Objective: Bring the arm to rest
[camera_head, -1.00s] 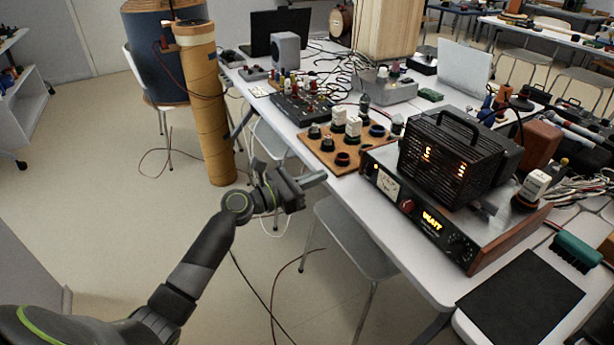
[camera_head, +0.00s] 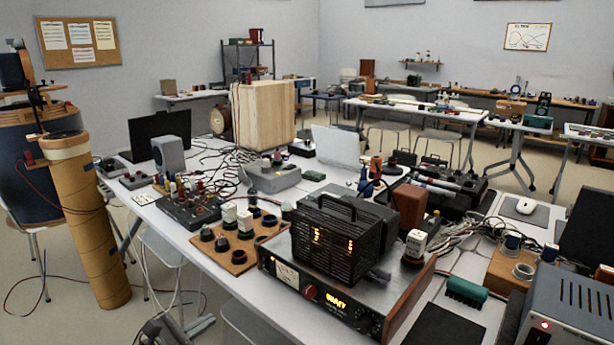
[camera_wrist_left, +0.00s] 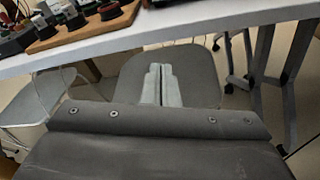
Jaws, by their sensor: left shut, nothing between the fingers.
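My left gripper (camera_head: 206,322) shows only in part at the bottom edge of the head view, low beside the front of the long table (camera_head: 205,268). In the left wrist view its two pale fingers (camera_wrist_left: 161,70) lie together, shut with nothing between them. They point toward a grey chair seat (camera_wrist_left: 203,82), below the table edge (camera_wrist_left: 220,18) in that picture. Most of my left arm is outside the head view. My right gripper is in neither view.
An amplifier (camera_head: 325,295) with a black caged unit (camera_head: 335,243), a wooden component board (camera_head: 238,258) and a mixer (camera_head: 188,208) stand near the table's front edge. A tall cardboard tube (camera_head: 88,235) stands left. Chairs and cables occupy the floor below the table.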

